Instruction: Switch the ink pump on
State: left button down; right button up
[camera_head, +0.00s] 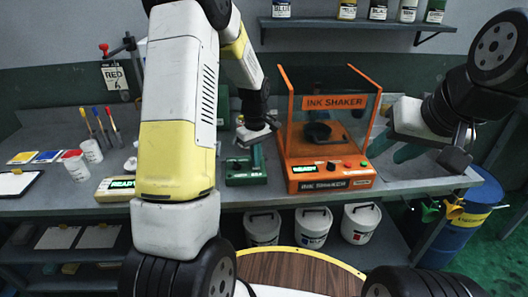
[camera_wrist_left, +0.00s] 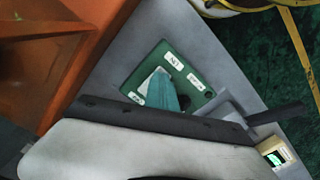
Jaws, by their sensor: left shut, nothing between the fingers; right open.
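The ink pump switch appears to be the low green box (camera_head: 244,178) on the bench, left of the orange ink shaker. In the left wrist view the green plate (camera_wrist_left: 198,92) carries small white labels; one seems to read ON. My left gripper (camera_head: 257,157) is shut and empty, its teal fingertips (camera_wrist_left: 167,92) over the plate. They hide part of the plate, and any lever there is not clear. I cannot tell whether they touch it. My right gripper (camera_head: 396,146) is open and empty, right of the shaker.
The orange ink shaker (camera_head: 330,183) stands close on the right of the box. A panel reading READY (camera_head: 120,184) lies to the left. White buckets (camera_head: 312,226) sit below the bench, a blue drum (camera_head: 462,225) at its right end. Cups with brushes (camera_head: 92,151) stand farther left.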

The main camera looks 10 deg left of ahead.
pick_arm(q)
jog(key=shift+r, duration=3.45)
